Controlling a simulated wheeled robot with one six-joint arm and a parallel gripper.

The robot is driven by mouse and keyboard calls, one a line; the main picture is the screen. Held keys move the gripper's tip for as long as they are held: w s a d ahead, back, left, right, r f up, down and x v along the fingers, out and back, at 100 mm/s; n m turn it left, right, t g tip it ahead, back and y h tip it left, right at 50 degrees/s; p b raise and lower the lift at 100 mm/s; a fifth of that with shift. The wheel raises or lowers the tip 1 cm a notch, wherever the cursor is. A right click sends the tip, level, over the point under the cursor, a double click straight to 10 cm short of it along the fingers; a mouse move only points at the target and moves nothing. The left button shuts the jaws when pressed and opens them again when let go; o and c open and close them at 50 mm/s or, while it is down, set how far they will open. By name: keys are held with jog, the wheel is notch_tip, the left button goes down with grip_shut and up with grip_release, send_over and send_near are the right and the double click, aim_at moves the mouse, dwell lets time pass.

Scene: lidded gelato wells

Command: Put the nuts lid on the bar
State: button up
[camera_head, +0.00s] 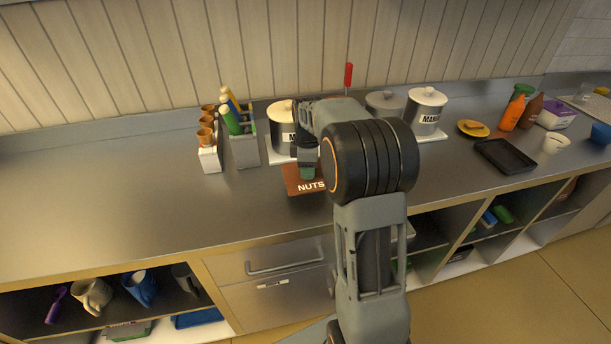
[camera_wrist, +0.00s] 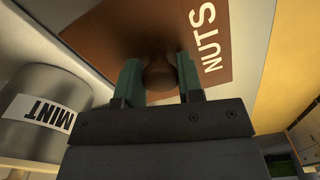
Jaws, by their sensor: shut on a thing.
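The nuts lid (camera_head: 297,178) is a flat brown plate marked NUTS, in front of the pots on the steel counter. In the wrist view the lid (camera_wrist: 135,30) shows a round brown knob. My gripper (camera_head: 307,171) is over the lid, and its green fingers (camera_wrist: 159,78) are shut on the knob. Whether the lid rests on the counter or hangs just above it I cannot tell. My arm hides part of the lid's right side in the head view.
A steel pot marked MINT (camera_wrist: 40,110) stands close beside the lid. A lidded pot (camera_head: 427,108) stands to the right, with another grey pot (camera_head: 385,103) between. A holder with coloured handles (camera_head: 243,150) stands left. The counter's left side (camera_head: 90,190) is clear. A black tray (camera_head: 505,156) lies right.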

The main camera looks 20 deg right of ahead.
jog(key=shift+w+a+f, duration=0.15)
jog(key=shift+w+f, duration=0.45)
jog(key=shift+f, duration=1.7)
jog(key=shift+f, duration=0.2)
jog(key=o, duration=0.9)
jog(key=shift+r, duration=0.1)
